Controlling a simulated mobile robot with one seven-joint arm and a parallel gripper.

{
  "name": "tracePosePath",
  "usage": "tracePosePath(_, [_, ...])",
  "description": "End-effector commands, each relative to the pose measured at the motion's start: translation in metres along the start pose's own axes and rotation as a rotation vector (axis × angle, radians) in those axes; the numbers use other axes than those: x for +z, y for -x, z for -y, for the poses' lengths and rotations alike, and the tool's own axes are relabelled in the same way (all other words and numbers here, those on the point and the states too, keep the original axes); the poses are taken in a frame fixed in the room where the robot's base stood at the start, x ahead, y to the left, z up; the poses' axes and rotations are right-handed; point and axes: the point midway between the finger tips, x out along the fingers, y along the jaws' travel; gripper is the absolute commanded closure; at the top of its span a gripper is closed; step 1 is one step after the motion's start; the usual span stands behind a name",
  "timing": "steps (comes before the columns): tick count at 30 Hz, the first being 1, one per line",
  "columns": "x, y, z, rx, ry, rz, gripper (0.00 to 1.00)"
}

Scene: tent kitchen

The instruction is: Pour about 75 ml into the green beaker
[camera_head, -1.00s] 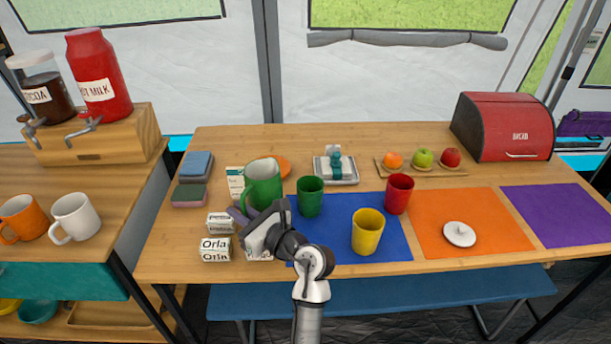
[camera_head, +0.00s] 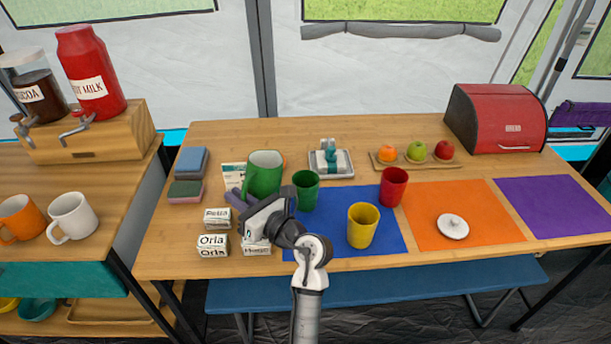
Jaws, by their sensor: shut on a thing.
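A green pitcher (camera_head: 264,172) looks upright, or nearly so, at the left of the blue mat. Its handle is on the near left side, partly hidden by my gripper. My gripper (camera_head: 246,202) is shut on the pitcher at that side. I cannot tell how far the pitcher is above the table, or what is inside it. The green beaker (camera_head: 306,191) stands upright just right of the pitcher, near the back left of the blue mat (camera_head: 335,212). A narrow gap shows between them.
A yellow cup (camera_head: 361,226) and a red cup (camera_head: 394,187) stand right of the beaker. White labelled boxes (camera_head: 213,246) lie left of and below my gripper. A tray with a butter-dish-like item (camera_head: 330,160) is behind the beaker. The orange mat (camera_head: 480,205) is mostly clear.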

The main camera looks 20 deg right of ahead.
Motion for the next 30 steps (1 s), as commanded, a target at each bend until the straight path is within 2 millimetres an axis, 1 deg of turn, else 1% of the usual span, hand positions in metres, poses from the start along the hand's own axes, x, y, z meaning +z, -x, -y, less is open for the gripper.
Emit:
tracePosePath(1, [0.006, 0.001, 0.001, -0.002, -0.027, 0.012, 1.00])
tracePosePath(6, [0.018, 0.002, 0.005, -0.003, -0.131, 0.048, 1.00])
tracePosePath(18, [0.037, 0.008, 0.024, -0.003, -0.377, 0.134, 1.00])
tracePosePath(27, [0.046, 0.011, 0.033, -0.003, -0.563, 0.196, 1.00])
tracePosePath(30, [0.046, 0.012, 0.035, -0.003, -0.626, 0.217, 1.00])
